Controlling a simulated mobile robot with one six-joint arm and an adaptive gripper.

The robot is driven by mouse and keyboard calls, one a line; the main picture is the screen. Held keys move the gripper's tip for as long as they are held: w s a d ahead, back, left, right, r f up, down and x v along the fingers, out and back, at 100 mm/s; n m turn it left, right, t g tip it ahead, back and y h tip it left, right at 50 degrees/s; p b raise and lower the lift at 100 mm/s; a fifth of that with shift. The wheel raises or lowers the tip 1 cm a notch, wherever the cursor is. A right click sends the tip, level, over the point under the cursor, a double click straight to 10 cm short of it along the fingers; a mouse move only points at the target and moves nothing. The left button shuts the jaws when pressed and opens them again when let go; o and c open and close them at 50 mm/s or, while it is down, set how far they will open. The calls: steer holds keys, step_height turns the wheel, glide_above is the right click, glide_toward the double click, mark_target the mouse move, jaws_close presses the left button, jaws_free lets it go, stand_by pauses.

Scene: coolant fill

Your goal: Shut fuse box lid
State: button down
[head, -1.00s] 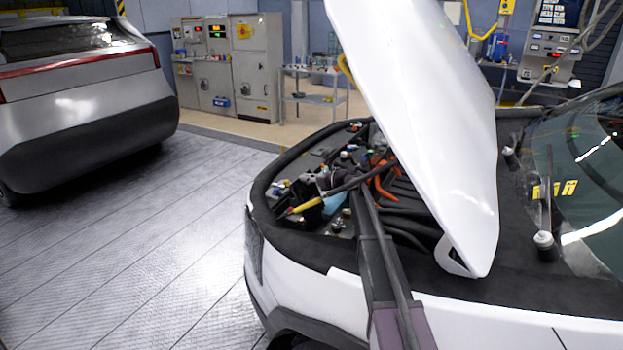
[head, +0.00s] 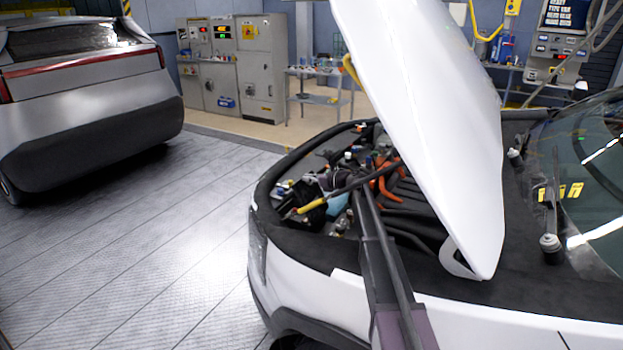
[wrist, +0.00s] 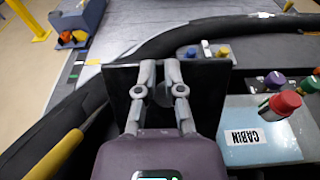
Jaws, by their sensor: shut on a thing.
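The fuse box lid (wrist: 208,92) appears in the wrist view as a flat black panel behind and on both sides of my fingers. My gripper (wrist: 158,66) is shut on the lid, its two fingertips close together near the panel's top edge. The fingers and purple wrist cover the panel's middle and lower part, so how far the lid is tilted is hard to tell. In the head view my gripper (head: 334,184) is small and dark inside the engine bay, and the lid cannot be made out surely there.
A pale blue box marked CABIN (wrist: 255,135) with a red-capped fitting (wrist: 281,105) lies right of my gripper. A yellow rod (wrist: 55,158) runs at lower left. The raised white hood (head: 425,120) stands right of my arm. Open floor (head: 150,250) lies left of the car.

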steer(key=shift+s+f, duration=0.2)
steer(key=shift+f, duration=0.15)
steer(key=shift+d+r, duration=0.15)
steer(key=s+d+r+p, duration=0.6)
steer(key=d+r+p, duration=0.1)
steer(key=d+p, duration=0.1)
steer(key=shift+s+d+r, duration=0.15)
steer(key=shift+d+r, duration=0.2)
steer(key=shift+d, duration=0.45)
steer(key=shift+a+f, duration=0.1)
